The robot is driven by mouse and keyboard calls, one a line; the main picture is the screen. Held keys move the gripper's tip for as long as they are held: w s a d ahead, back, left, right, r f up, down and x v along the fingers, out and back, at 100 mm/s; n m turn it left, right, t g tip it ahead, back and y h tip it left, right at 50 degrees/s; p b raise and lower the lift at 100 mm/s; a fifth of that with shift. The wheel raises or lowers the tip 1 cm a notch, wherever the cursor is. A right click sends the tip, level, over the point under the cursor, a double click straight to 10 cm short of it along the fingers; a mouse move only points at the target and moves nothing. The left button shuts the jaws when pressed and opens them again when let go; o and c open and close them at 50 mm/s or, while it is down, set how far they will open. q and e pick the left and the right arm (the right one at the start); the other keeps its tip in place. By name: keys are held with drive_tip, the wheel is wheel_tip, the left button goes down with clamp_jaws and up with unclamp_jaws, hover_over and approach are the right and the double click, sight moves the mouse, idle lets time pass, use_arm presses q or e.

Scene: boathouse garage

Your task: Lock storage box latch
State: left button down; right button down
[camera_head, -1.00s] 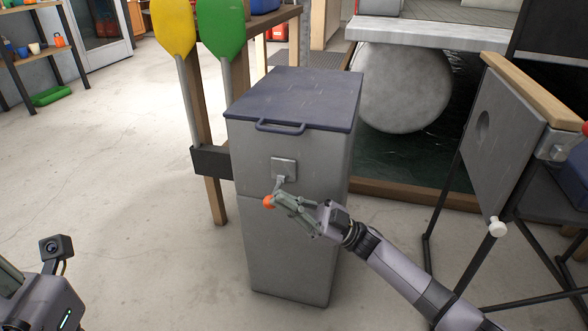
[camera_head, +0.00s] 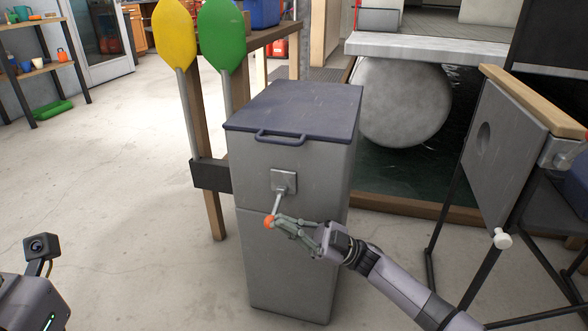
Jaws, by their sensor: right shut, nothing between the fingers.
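The grey storage box (camera_head: 285,262) stands upright on the floor, its dark blue lid (camera_head: 297,108) closed. The latch plate (camera_head: 284,181) is on its front, with a thin metal lever (camera_head: 277,203) slanting down and left to an orange-red knob (camera_head: 269,221). My right gripper (camera_head: 276,224) reaches in from the right, its fingers shut with nothing between them. The fingertips are at the right side of the knob and seem to touch it. My left arm shows only in part at the lower left; its gripper is out of view.
Yellow (camera_head: 173,36) and green (camera_head: 221,38) paddles stand behind the box at left. A wooden-topped grey panel (camera_head: 504,140) on black legs is at right. A boat slip with dark water lies behind.

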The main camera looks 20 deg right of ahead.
wheel_tip(320, 180, up, 10)
idle(0.7)
